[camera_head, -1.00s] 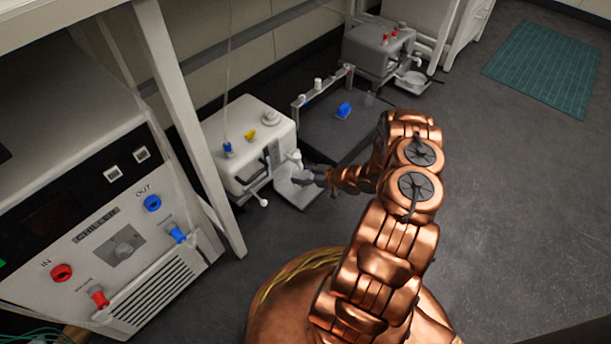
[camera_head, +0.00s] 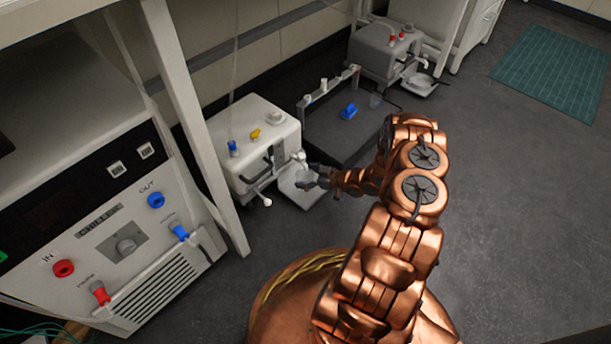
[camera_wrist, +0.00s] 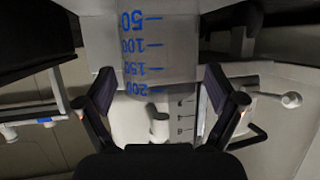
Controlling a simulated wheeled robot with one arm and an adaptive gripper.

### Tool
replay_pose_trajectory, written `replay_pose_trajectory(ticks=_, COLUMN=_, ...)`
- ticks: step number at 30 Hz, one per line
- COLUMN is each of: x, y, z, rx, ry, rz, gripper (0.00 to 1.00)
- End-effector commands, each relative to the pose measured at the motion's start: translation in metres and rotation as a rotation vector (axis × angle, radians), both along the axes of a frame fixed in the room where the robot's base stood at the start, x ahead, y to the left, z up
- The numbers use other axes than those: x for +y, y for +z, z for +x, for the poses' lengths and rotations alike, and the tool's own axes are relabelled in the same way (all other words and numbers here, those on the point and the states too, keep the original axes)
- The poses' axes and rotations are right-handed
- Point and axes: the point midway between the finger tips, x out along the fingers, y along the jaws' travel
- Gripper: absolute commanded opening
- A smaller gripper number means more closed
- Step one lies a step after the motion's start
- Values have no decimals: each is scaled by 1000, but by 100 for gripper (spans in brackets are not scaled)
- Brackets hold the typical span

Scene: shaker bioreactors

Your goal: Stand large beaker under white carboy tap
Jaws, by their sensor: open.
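The white carboy (camera_head: 252,148) stands under the bench in the head view, its tap (camera_head: 299,157) on the side facing my gripper. A pale tray (camera_head: 300,196) lies below the tap. My gripper (camera_head: 316,177) is low beside the tap, over the tray. In the wrist view the clear large beaker (camera_wrist: 160,48), with blue marks from 50 to 200, lies between the two open fingers of my gripper (camera_wrist: 162,95). Gaps show beside its visible end. Its numbers appear upside down there. In the head view the beaker is small and partly hidden; I cannot tell whether it rests on the tray.
A dark platform (camera_head: 335,125) with a blue-capped item (camera_head: 348,110) stands behind the gripper. A grey carboy (camera_head: 385,55) with its own tray (camera_head: 420,84) is farther back. The chiller (camera_head: 110,245) and bench leg (camera_head: 190,110) are at left.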

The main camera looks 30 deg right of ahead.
Motion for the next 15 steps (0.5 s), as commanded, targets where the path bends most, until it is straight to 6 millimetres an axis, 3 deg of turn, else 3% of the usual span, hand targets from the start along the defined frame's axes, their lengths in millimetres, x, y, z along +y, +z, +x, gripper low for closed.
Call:
replay_pose_trajectory(ticks=9, x=-1, y=1, z=-2, rx=0, ry=0, rz=0, gripper=94)
replay_pose_trajectory(ticks=15, x=-12, y=10, z=-19, rx=0, ry=-2, rz=-2, gripper=94)
